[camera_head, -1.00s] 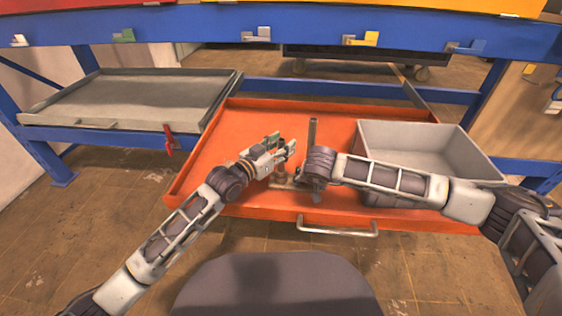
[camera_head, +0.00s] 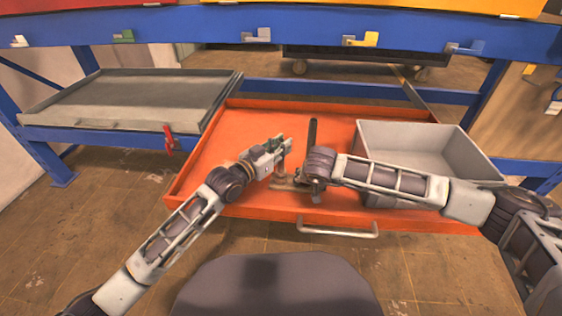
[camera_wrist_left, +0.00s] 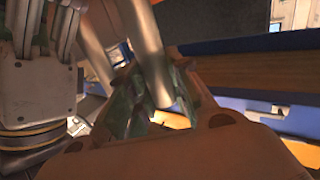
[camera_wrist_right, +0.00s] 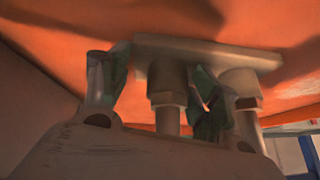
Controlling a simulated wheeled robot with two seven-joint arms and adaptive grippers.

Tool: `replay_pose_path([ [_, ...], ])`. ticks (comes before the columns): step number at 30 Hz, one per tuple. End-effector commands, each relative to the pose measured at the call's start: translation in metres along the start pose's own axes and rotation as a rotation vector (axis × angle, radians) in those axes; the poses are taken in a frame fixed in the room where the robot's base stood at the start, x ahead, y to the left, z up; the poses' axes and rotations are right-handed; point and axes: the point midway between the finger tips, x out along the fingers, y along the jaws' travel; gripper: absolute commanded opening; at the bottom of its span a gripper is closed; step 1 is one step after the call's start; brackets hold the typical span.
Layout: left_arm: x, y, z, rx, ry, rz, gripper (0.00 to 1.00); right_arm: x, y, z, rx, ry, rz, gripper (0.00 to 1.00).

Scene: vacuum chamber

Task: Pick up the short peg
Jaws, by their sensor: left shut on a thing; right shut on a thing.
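The short peg (camera_head: 283,164) is a grey metal rod in the orange tray. It stands by a small base plate (camera_head: 282,184). My left gripper (camera_head: 281,146) is shut on its upper part; the left wrist view shows the metal rod (camera_wrist_left: 148,50) between the green-padded fingers. A taller dark peg (camera_head: 312,132) rises behind my right wrist. My right gripper (camera_wrist_right: 158,92) is shut on a metal post (camera_wrist_right: 167,90) of the plate (camera_wrist_right: 200,54). A second post (camera_wrist_right: 245,95) is beside it. My right wrist hides most of that gripper in the head view.
The orange tray (camera_head: 225,165) has a front handle (camera_head: 338,230) and free floor to the left. A grey bin (camera_head: 415,145) stands at its right, close to my right arm. A grey tray (camera_head: 130,97) is at far left. A blue beam (camera_head: 300,27) crosses above.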

Motion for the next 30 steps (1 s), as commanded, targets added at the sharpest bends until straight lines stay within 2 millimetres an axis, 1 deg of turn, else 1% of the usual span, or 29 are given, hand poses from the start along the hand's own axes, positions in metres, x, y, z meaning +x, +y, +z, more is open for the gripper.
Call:
replay_pose_path([
  [1,0.0,0.0,-0.001,0.0,0.001,0.0,0.0,0.001,0.0,0.003,0.0,-0.005,0.001,0.31],
  [7,0.0,0.0,-0.002,0.0,0.002,0.0,0.0,0.002,0.001,0.003,0.0,-0.005,0.001,0.31],
  [11,0.0,0.0,-0.009,0.001,0.003,0.0,0.0,0.002,0.001,0.003,0.0,-0.005,0.001,0.3],
  [17,-0.001,0.0,-0.03,0.002,0.004,0.0,0.0,0.002,0.001,0.003,0.0,-0.005,0.001,0.3],
  [24,-0.003,0.0,-0.067,0.002,0.006,0.001,0.0,0.002,0.001,0.003,0.0,-0.005,0.002,0.3],
  [30,-0.004,0.0,-0.091,0.0,0.004,0.001,0.0,0.002,0.001,0.003,0.0,-0.005,0.002,0.3],
])
